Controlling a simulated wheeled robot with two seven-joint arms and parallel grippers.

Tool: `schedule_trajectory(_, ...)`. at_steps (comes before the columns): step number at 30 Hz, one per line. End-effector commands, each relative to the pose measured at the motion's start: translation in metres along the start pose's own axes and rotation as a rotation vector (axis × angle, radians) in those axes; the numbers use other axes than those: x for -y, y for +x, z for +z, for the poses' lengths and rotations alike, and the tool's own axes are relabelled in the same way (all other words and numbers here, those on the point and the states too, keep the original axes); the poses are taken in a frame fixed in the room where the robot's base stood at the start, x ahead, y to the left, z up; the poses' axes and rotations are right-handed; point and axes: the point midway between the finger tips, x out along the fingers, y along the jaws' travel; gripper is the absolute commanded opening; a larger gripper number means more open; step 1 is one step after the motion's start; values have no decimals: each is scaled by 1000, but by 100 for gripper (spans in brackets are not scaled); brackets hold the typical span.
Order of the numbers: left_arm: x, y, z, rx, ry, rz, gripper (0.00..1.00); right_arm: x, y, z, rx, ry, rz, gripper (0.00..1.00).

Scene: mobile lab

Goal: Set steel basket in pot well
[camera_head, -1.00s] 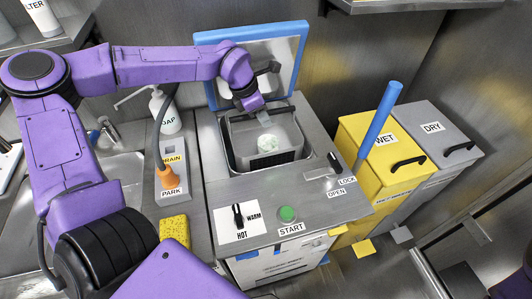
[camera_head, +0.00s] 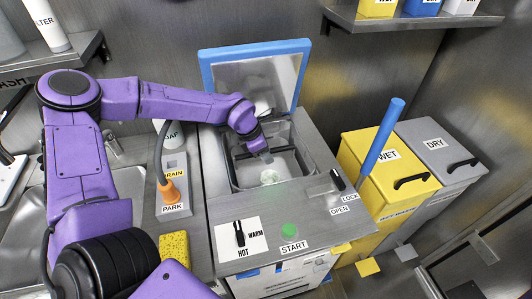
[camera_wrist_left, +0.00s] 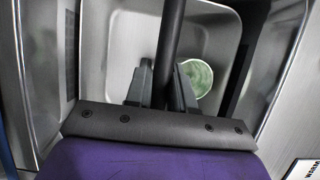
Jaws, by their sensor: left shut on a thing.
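The steel basket (camera_head: 289,163) is a grey tub with a round pale green-white item (camera_head: 269,177) in it. It sits down inside the pot well (camera_head: 231,172) of the steel unit, under the raised blue-edged lid (camera_head: 205,82). Whether it rests on the well's bottom is hidden. My left gripper (camera_head: 266,156) reaches down over the basket from its back side. In the left wrist view, its fingers (camera_wrist_left: 160,85) are shut on the basket's dark bar handle (camera_wrist_left: 171,40), with the green item (camera_wrist_left: 196,76) beyond. My right gripper is not in view.
A HOT/WARM switch (camera_head: 239,234), green START button (camera_head: 288,230) and LOCK/OPEN lever (camera_head: 337,180) line the unit's top. Yellow WET (camera_head: 372,196) and grey DRY (camera_head: 437,151) bins stand right, a blue upright handle (camera_head: 380,148) near them. A sink and soap bottle are left.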

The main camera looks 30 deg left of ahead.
Motion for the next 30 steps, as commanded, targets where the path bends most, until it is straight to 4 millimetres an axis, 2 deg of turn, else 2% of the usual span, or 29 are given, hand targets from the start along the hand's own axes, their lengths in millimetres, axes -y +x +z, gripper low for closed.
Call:
schedule_trajectory(8,-1,4,-1,2,1,2,0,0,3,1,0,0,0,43)
schedule_trajectory(9,0,5,-2,0,0,1,33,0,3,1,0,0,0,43)
schedule_trajectory(11,0,5,-2,0,0,1,49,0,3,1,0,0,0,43)
schedule_trajectory(18,0,5,-2,0,0,1,49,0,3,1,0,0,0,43)
schedule_trajectory(21,0,-2,1,1,0,1,49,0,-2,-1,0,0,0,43)
schedule_trajectory(25,-1,-25,5,6,-2,3,49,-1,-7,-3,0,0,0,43)
schedule_trajectory(30,0,-73,5,10,-2,2,49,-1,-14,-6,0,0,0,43)
